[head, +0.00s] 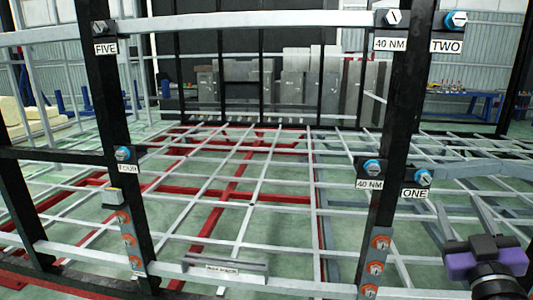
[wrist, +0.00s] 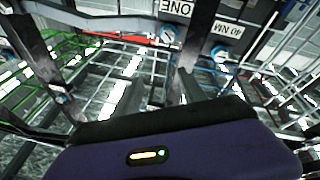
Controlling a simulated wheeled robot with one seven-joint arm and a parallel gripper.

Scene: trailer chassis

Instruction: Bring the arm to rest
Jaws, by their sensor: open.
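My gripper (head: 460,228) is at the lower right of the head view, a purple body on a dark wrist, close to the right part of the frame. In the wrist view its purple body fills the bottom, and its two grey fingers (wrist: 160,90) stand apart with nothing between them. It holds nothing. The bolt labelled ONE (head: 423,177) is on the dark post above and left of the gripper in the head view. This bolt also shows upside down at the top of the wrist view (wrist: 169,34). Most of my arm is out of view.
A blue workbench (head: 465,97) stands behind at right.

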